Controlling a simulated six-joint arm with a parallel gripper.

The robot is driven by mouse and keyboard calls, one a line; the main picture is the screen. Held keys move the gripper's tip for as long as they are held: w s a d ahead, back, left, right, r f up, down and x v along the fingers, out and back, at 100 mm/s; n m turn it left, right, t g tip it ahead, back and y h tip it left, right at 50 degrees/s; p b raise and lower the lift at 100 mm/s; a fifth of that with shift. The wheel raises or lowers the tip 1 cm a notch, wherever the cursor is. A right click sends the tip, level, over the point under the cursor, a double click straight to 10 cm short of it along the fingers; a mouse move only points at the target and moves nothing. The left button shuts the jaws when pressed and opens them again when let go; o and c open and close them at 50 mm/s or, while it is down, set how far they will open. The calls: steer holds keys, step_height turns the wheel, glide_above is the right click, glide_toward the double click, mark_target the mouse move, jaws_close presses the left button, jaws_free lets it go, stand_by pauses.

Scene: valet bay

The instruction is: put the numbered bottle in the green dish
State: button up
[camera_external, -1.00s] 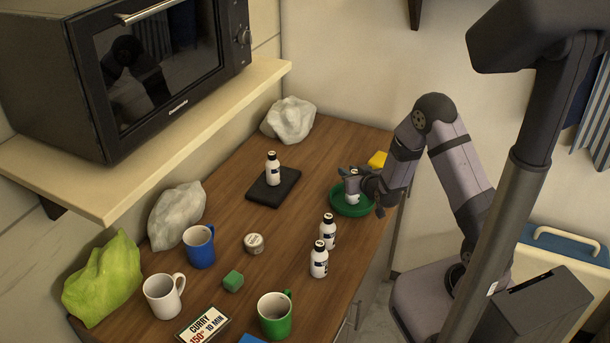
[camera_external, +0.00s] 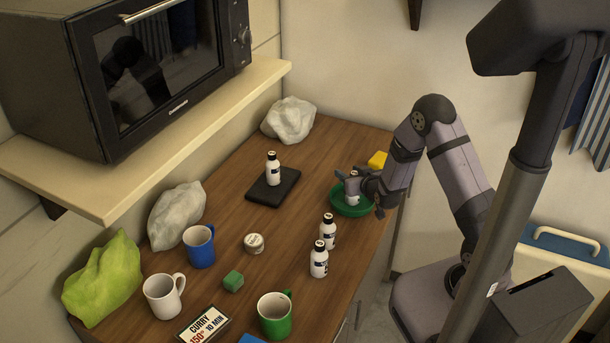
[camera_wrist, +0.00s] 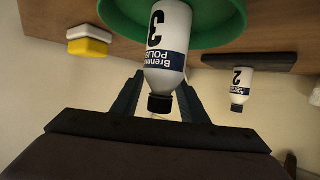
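A white bottle marked 3 (camera_wrist: 167,45) with a blue band and black cap stands in the green dish (camera_wrist: 222,14). In the external view the dish (camera_external: 347,209) is at the counter's right edge, with the bottle (camera_external: 353,198) partly hidden by my gripper (camera_external: 350,179). In the wrist view my gripper (camera_wrist: 160,90) has its fingers spread on either side of the bottle's cap end, with a gap visible on the left. A similar bottle marked 2 (camera_wrist: 240,88) stands on a black pad (camera_external: 262,197).
Two more bottles (camera_external: 328,232) (camera_external: 319,261) stand in front of the dish; their numbers are unreadable. Mugs (camera_external: 199,247), a green cube (camera_external: 233,281) and a small tin (camera_external: 254,243) are farther left.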

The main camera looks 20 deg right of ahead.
steer(key=p+v, duration=0.8)
steer(key=v, duration=0.4)
stand_by(0.5)
steer(key=s+d+r+g, duration=0.2)
steer(key=s+g, duration=0.4)
steer(key=s, duration=0.4)
steer(key=s+d+r+g, duration=0.3)
steer(key=s+g, duration=0.4)
steer(key=s, duration=0.4)
steer(key=shift+s+d+r, duration=0.15)
steer(key=shift+s+r, duration=0.2)
steer(key=shift+r, duration=0.45)
